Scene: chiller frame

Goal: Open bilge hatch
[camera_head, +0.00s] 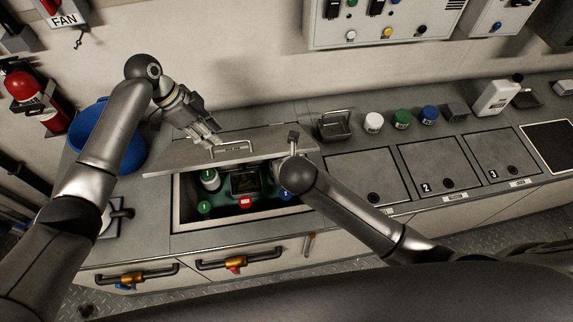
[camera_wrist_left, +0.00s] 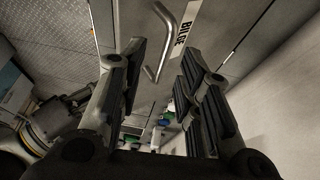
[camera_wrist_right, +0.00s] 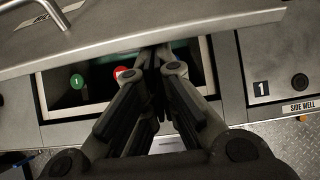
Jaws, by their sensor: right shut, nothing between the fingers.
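The bilge hatch lid (camera_head: 185,160) is a grey panel tilted up above an open well (camera_head: 177,215) in the counter. Its bent metal handle (camera_head: 232,147) stands on its top face; the left wrist view shows the handle (camera_wrist_left: 168,25) beside a BILGE label (camera_wrist_left: 186,30). My left gripper (camera_head: 214,143) is open close to the handle, fingers apart on either side of its line of sight; contact is unclear. My right gripper (camera_wrist_right: 156,55) is shut and empty, its tips at the lid's front edge over the well. In the head view my right arm hides its fingers.
Numbered hatches (camera_head: 432,165) lie to the right. A blue bucket (camera_head: 95,150) stands left. Jars (camera_head: 373,122) and a metal basket (camera_head: 334,126) line the back.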

